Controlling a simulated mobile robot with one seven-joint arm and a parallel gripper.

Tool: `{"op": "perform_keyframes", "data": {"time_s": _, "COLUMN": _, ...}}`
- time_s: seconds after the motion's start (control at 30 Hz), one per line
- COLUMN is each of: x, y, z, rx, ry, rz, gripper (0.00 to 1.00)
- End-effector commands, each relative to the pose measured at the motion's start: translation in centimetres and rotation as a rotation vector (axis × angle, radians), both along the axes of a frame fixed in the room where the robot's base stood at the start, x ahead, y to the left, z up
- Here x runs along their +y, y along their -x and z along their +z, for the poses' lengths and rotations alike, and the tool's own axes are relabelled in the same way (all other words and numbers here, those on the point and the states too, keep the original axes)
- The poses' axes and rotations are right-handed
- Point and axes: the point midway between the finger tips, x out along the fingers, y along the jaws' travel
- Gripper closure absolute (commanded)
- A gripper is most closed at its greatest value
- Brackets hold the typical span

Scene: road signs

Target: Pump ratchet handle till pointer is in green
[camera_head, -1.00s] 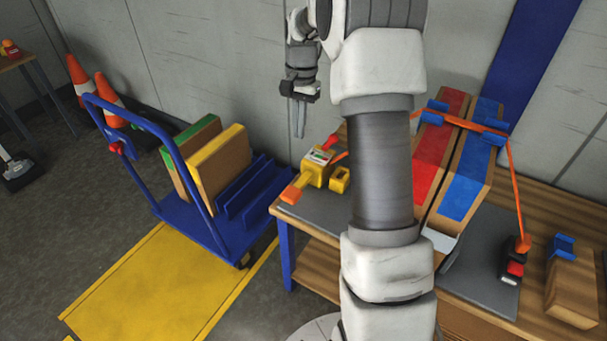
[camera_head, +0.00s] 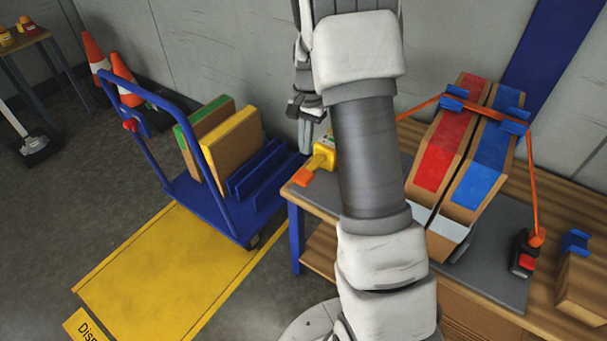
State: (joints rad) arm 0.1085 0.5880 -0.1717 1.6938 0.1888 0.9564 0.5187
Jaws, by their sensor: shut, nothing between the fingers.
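The yellow ratchet (camera_head: 325,149) sits at the left end of the workbench, partly hidden behind my arm. Its orange handle end (camera_head: 303,177) points toward the front left, near the bench edge. The gauge pointer and green zone cannot be made out. An orange strap (camera_head: 480,116) runs over two inclined boxes, one with a red panel (camera_head: 447,150) and one with a blue panel (camera_head: 490,146). My gripper (camera_head: 305,140) is shut and empty, pointing down above and just left of the ratchet, apart from the handle as far as I can tell.
A blue trolley (camera_head: 222,212) with upright boxes stands left of the bench (camera_head: 312,262). A black and red buckle (camera_head: 523,254) holds the strap's right end. A cardboard box (camera_head: 583,285) with a blue corner piece sits at far right. Yellow floor marking (camera_head: 165,275) is clear.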

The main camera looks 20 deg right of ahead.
Motion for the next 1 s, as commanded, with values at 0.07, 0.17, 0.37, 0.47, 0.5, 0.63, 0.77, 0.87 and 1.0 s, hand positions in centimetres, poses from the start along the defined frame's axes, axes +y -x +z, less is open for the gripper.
{"op": "perform_keyframes", "data": {"time_s": 0.07, "x": 0.0, "y": 0.0, "z": -0.3, "rx": 0.0, "ry": 0.0, "rz": 0.0, "gripper": 1.0}}
{"op": "perform_keyframes", "data": {"time_s": 0.17, "x": 0.1, "y": 0.0, "z": -0.9, "rx": 0.0, "ry": 0.0, "rz": 0.0, "gripper": 1.0}}
{"op": "perform_keyframes", "data": {"time_s": 0.37, "x": 0.2, "y": 0.1, "z": -3.1, "rx": 0.0, "ry": 0.0, "rz": 0.0, "gripper": 1.0}}
{"op": "perform_keyframes", "data": {"time_s": 0.47, "x": 0.3, "y": 0.2, "z": -4.4, "rx": 0.0, "ry": 0.0, "rz": 0.0, "gripper": 1.0}}
{"op": "perform_keyframes", "data": {"time_s": 0.5, "x": 0.4, "y": 0.3, "z": -4.9, "rx": 0.0, "ry": 0.0, "rz": 0.0, "gripper": 1.0}}
{"op": "perform_keyframes", "data": {"time_s": 0.63, "x": 0.5, "y": 0.4, "z": -6.3, "rx": 0.0, "ry": 0.0, "rz": 0.0, "gripper": 1.0}}
{"op": "perform_keyframes", "data": {"time_s": 0.77, "x": 0.5, "y": 0.4, "z": -6.9, "rx": 0.0, "ry": 0.0, "rz": 0.0, "gripper": 1.0}}
{"op": "perform_keyframes", "data": {"time_s": 0.87, "x": 0.6, "y": 0.4, "z": -7.0, "rx": 0.0, "ry": 0.0, "rz": 0.0, "gripper": 1.0}}
{"op": "perform_keyframes", "data": {"time_s": 1.0, "x": 0.6, "y": 0.4, "z": -6.9, "rx": 0.0, "ry": 0.0, "rz": 0.0, "gripper": 1.0}}
